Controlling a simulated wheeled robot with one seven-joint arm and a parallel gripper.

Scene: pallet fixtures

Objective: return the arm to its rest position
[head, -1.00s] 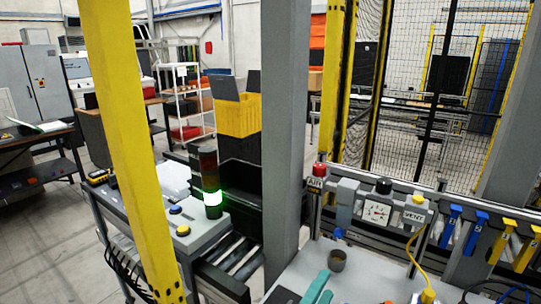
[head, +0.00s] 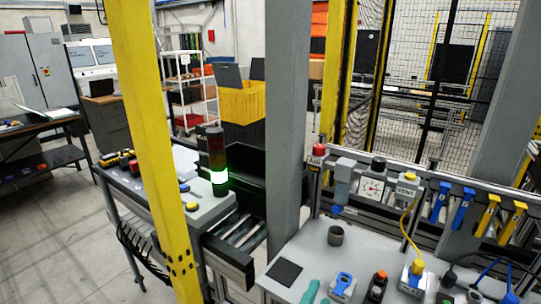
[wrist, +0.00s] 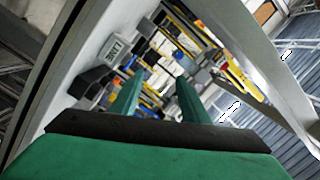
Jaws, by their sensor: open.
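My gripper (wrist: 158,92) shows in the wrist view as two green fingers standing apart, with nothing between them. It is open. In the head view only teal finger parts (head: 311,291) show at the bottom edge, over the grey worktop; the rest of my arm is out of that picture. In the wrist view the fingers point toward a tilted scene of coloured fixtures, with a pale grey beam at the right.
The grey worktop (head: 300,250) holds a dark cup (head: 335,236), a dark square pad (head: 285,273) and a yellow plug (head: 416,268). A grey post (head: 287,130) and a yellow post (head: 152,130) stand close. A lit signal tower (head: 217,165) stands left of the worktop.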

